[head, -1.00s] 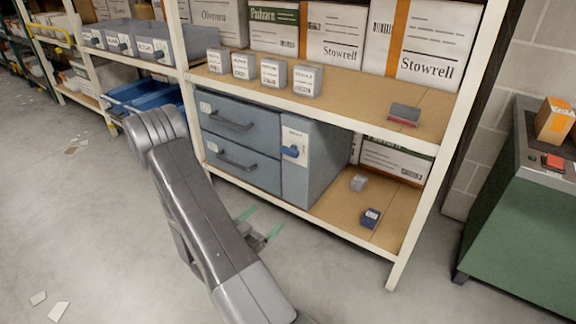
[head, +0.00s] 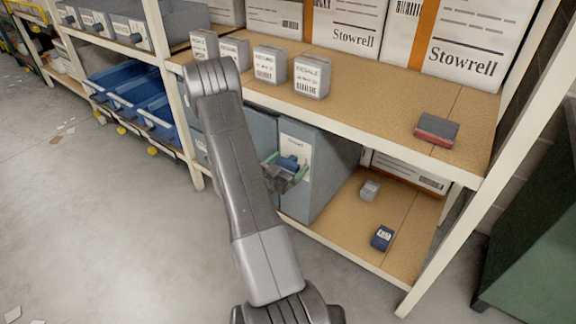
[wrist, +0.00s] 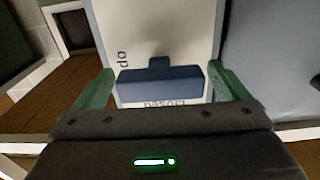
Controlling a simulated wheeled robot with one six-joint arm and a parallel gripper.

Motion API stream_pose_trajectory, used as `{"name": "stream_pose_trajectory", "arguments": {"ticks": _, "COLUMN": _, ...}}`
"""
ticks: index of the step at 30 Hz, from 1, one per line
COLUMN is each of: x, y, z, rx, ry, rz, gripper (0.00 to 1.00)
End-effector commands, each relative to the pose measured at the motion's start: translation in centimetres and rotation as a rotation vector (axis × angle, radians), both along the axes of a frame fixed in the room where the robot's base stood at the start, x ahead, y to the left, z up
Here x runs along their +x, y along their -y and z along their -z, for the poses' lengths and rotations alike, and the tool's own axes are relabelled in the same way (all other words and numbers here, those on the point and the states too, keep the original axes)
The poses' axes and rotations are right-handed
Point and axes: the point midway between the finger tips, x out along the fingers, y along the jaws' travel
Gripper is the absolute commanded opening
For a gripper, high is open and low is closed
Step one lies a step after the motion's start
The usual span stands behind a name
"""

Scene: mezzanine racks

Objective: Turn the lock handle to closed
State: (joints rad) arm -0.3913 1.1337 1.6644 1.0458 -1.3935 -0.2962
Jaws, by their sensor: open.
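The lock handle (head: 289,162) is a small blue bar on a white plate (head: 303,148), on the narrow front panel of a blue-grey cabinet (head: 330,172) in the rack. In the wrist view the handle (wrist: 160,83) lies crosswise, with a short dark stub at its middle. My gripper (head: 284,168) is at the plate. In the wrist view its green fingers (wrist: 165,90) are open, one on either side of the handle's ends. I cannot tell whether they touch it. Lettering on the plate is partly hidden by the handle. My arm hides much of the cabinet's drawers.
Several small grey labelled boxes (head: 312,77) stand on the shelf above. A red and dark block (head: 437,130) lies on that shelf. A grey cube (head: 369,190) and a blue box (head: 382,238) sit on the lower shelf. A white rack post (head: 480,190) stands to the right.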

Motion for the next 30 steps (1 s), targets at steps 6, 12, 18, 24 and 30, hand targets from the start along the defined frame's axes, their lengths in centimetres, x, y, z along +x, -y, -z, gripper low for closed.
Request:
{"name": "stream_pose_trajectory", "arguments": {"ticks": 6, "x": 0.02, "y": 0.02, "z": -0.02, "rx": 0.0, "ry": 0.0, "rz": 0.0, "gripper": 0.95}}
{"name": "stream_pose_trajectory", "arguments": {"ticks": 12, "x": 0.01, "y": 0.01, "z": -0.01, "rx": 0.0, "ry": 0.0, "rz": 0.0, "gripper": 0.55}}
{"name": "stream_pose_trajectory", "arguments": {"ticks": 18, "x": -0.01, "y": 0.01, "z": -0.01, "rx": -0.003, "ry": -0.002, "rz": 0.0, "gripper": 0.5}}
{"name": "stream_pose_trajectory", "arguments": {"ticks": 24, "x": -0.01, "y": 0.01, "z": -0.04, "rx": -0.043, "ry": -0.031, "rz": 0.001, "gripper": 0.5}}
{"name": "stream_pose_trajectory", "arguments": {"ticks": 30, "x": -0.01, "y": 0.01, "z": -0.08, "rx": -0.142, "ry": -0.104, "rz": 0.001, "gripper": 0.5}}
